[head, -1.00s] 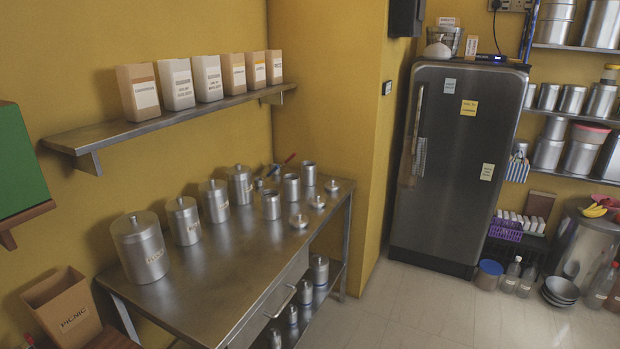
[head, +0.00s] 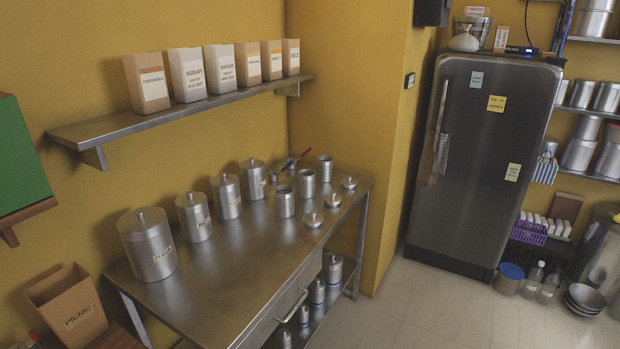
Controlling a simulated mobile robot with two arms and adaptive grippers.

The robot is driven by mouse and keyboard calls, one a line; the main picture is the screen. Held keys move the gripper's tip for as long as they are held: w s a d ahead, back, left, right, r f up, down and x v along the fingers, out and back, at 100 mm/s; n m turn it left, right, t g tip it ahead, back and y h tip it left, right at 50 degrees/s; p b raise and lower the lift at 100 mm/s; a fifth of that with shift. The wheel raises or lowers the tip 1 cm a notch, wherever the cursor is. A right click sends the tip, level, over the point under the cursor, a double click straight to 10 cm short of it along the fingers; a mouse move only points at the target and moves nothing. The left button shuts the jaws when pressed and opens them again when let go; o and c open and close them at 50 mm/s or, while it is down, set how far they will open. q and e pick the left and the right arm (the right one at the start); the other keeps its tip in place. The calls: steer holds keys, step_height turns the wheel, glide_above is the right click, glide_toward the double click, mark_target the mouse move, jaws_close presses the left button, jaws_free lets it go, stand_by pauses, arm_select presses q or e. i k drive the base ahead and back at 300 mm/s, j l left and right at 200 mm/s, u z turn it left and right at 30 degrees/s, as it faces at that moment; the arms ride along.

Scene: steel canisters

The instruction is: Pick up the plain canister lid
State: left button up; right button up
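Several loose steel canister lids with knobs lie on the steel table (head: 235,285). One lid (head: 313,220) is nearest the front edge, another lid (head: 332,200) lies behind it, and a third lid (head: 348,183) is farther back to the right. I cannot tell which is the plain one. Open canisters without lids stand beside them: one canister (head: 285,201), a second (head: 306,184) and a third (head: 325,169). A large lidded canister marked FLOUR (head: 148,246) stands at the left end, with smaller lidded canisters (head: 194,218) in a row behind it. Neither gripper shows.
A wall shelf (head: 180,118) with several labelled boxes hangs above the table. Small canisters (head: 318,291) stand on the table's lower shelf. A dark fridge (head: 480,170) stands right. The floor (head: 420,310) before the table is clear.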

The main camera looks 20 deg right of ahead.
mark_target(347, 182)
steer(key=i+l+u, duration=0.15)
steer(key=l, duration=0.2)
steer(key=i+l+u, duration=0.1)
steer(key=i+l, duration=0.2)
steer(key=i+l+u, duration=0.15)
steer(key=l, duration=0.3)
steer(key=i+l+u, duration=0.1)
steer(key=l, duration=0.25)
steer(key=i+l+u, duration=0.15)
steer(key=l, duration=0.3)
steer(key=i, duration=0.1)
